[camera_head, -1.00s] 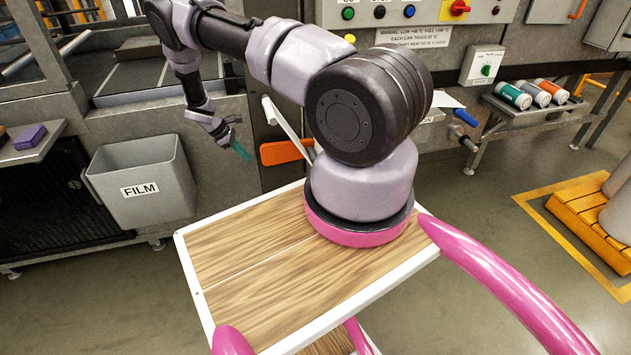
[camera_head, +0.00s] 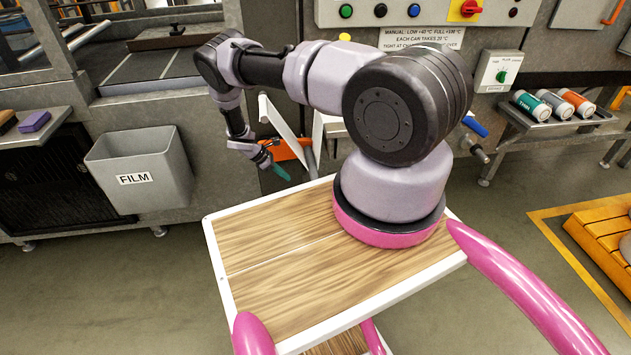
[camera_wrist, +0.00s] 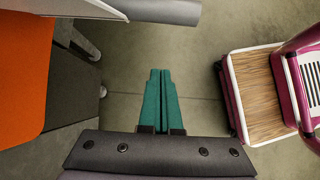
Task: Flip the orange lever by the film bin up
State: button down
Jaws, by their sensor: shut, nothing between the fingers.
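The grey bin marked FILM (camera_head: 135,165) hangs at the left of the machine in the head view. The orange lever (camera_head: 292,148) is to its right, low on the machine front, partly hidden by my arm. It appears as a flat bar lying roughly level. My gripper (camera_head: 281,172) has teal fingers that are shut and empty, pointing down in front of the lever's left part. Contact cannot be told from the head view. In the wrist view the shut fingertips (camera_wrist: 160,72) are over open floor, and an orange surface (camera_wrist: 22,75), likely the lever, is at the left, apart from them.
A pale slanted bar (camera_head: 285,118) stands near the lever. A grey bar (camera_wrist: 150,10) crosses the top of the wrist view. A control panel (camera_head: 425,10) is above, and a shelf with several canisters (camera_head: 565,105) is at right. Floor before the bin is clear.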

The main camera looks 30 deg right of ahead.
jog(key=shift+d, duration=0.2)
jog(key=s+d+f, duration=0.2)
jog(key=d+f, duration=0.2)
jog(key=d, duration=0.3)
jog(key=shift+s+d+f, duration=0.15)
jog(key=shift+d+f, duration=0.15)
jog(key=shift+d, duration=0.05)
jog(key=shift+s, duration=0.1)
dwell(0.5)
